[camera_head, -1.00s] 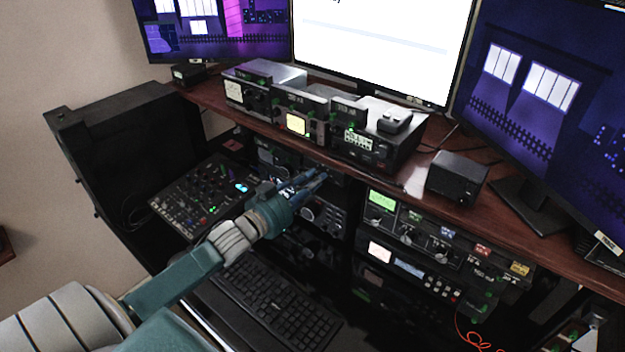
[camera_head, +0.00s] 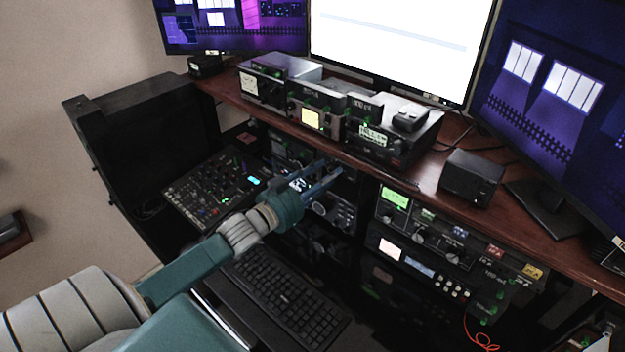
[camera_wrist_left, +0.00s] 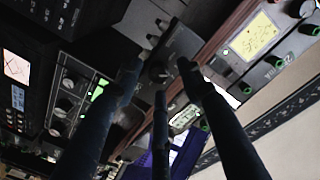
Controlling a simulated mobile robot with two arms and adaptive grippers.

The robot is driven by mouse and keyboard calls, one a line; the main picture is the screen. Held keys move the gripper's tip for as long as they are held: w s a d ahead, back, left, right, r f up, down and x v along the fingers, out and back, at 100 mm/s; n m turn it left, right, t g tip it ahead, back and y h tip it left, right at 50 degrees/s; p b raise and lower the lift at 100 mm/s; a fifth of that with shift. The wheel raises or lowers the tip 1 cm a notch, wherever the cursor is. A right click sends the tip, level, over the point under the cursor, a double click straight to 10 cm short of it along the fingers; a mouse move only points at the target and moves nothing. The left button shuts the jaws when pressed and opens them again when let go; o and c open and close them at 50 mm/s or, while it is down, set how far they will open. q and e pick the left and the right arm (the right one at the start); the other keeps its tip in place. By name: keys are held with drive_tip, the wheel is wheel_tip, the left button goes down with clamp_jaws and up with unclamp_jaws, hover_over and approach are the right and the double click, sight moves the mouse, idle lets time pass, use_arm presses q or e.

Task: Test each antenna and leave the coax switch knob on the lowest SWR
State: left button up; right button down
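My left gripper (camera_head: 328,172) reaches under the front of the wooden shelf. In the left wrist view its fingers (camera_wrist_left: 158,84) are spread, with a dark round knob (camera_wrist_left: 157,72) on a dark box (camera_wrist_left: 182,46) showing between and beyond them. I cannot tell whether they touch it. I cannot make out the box's label or which way the knob points. A unit with a green-lit display (camera_head: 395,197), several knobs and coloured labels sits below the shelf on the right. Under it is a unit with a pale lit meter (camera_head: 390,248); its reading is too small. My right gripper is out of view.
Several radios, one with a yellow-lit meter (camera_head: 312,118), stand on the wooden shelf (camera_head: 425,185). A black speaker box (camera_head: 471,178) stands to their right. A keyboard (camera_head: 290,300) lies below my left arm. A mixer-like panel (camera_head: 213,188) is at left.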

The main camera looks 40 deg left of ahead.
use_arm(q)
drive_tip(key=s+a, duration=0.1)
drive_tip(key=s, duration=1)
drive_tip(key=shift+s+r, duration=0.2)
drive_tip(key=shift+a, duration=0.1)
idle(1.3)
